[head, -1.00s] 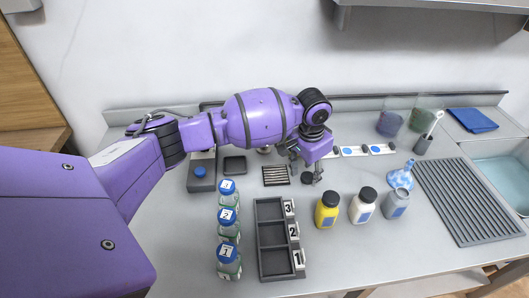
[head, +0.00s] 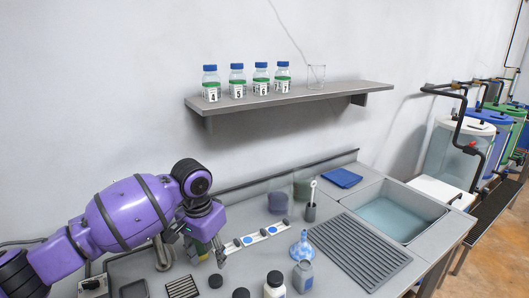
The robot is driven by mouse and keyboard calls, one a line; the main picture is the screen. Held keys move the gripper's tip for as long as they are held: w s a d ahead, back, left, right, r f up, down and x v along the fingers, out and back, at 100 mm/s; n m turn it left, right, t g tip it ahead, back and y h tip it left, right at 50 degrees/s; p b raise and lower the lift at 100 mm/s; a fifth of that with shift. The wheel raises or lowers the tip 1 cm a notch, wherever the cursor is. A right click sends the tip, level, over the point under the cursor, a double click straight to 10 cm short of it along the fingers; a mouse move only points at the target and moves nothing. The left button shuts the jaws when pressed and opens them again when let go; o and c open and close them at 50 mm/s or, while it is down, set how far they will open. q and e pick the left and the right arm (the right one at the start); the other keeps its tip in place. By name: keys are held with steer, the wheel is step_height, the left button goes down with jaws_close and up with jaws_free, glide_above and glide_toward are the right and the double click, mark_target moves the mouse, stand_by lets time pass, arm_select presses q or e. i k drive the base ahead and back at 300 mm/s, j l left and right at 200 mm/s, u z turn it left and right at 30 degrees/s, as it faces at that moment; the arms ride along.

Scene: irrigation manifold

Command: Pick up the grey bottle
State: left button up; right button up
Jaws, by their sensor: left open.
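The grey bottle (head: 303,277) stands upright on the counter at the lower middle right, with a pale grey cap and a blue label. Its base is near the bottom of the picture. My left gripper (head: 208,252) is open and empty, pointing down over the counter behind and to the left of the bottle, clearly apart from it. My right gripper is not in view.
A white bottle (head: 275,288) with a black cap stands just left of the grey one. A blue-and-white object (head: 302,247) stands close behind it. A ribbed drainboard (head: 360,252) and sink (head: 398,215) lie to the right. A wall shelf (head: 290,97) holds several bottles.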

mark_target(304, 274)
steer(key=k+l, duration=0.75)
